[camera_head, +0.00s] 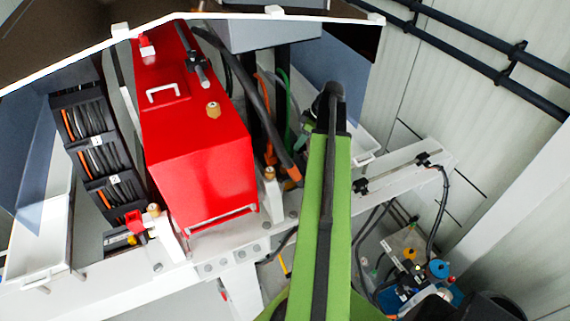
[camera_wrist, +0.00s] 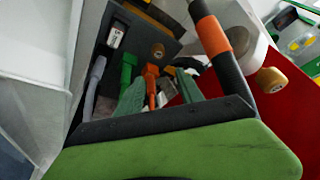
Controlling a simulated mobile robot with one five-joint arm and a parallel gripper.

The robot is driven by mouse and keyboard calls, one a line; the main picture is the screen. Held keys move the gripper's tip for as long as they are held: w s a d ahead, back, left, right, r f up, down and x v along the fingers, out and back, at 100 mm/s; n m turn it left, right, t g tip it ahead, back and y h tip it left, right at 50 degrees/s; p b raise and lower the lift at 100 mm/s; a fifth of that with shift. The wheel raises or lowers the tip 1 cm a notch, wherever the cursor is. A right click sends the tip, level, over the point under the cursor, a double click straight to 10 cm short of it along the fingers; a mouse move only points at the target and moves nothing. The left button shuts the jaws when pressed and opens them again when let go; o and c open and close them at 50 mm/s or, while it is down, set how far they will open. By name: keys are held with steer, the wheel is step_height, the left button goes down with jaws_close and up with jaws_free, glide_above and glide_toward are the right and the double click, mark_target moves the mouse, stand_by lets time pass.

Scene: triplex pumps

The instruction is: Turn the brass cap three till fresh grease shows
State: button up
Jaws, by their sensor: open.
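Several brass caps show, and I cannot tell which is cap three. One brass cap (camera_head: 213,110) stands on top of the red pump housing (camera_head: 200,165). Another brass cap (camera_head: 154,209) sits at the lower left of the housing, and a third (camera_head: 269,173) at its right on a white bracket. The wrist view shows one brass cap (camera_wrist: 157,50) on a dark panel beyond the fingers and another (camera_wrist: 270,79) at the right against red. My gripper (camera_wrist: 161,88) is open, its green fingers apart, touching neither cap. Any grease is too small to see.
A thick black hose with an orange band (camera_wrist: 212,38) crosses close to the right finger. Orange (camera_wrist: 151,85) and green (camera_wrist: 127,68) connectors lie near the fingers. A white frame beam (camera_head: 100,285) runs below the pump. A cluttered tray with a blue cap (camera_head: 437,269) stands at lower right.

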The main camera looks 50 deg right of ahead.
steer(key=shift+o, duration=0.6)
steer(key=b, duration=1.6)
glide_toward(284, 168)
steer(key=x, duration=0.6)
steer(key=d+x, duration=0.1)
steer(key=x, duration=0.2)
steer(key=shift+w, duration=0.4)
steer(key=shift+r, duration=0.1)
jaws_close()
steer(key=shift+a, duration=0.2)
steer(key=shift+d, duration=0.1)
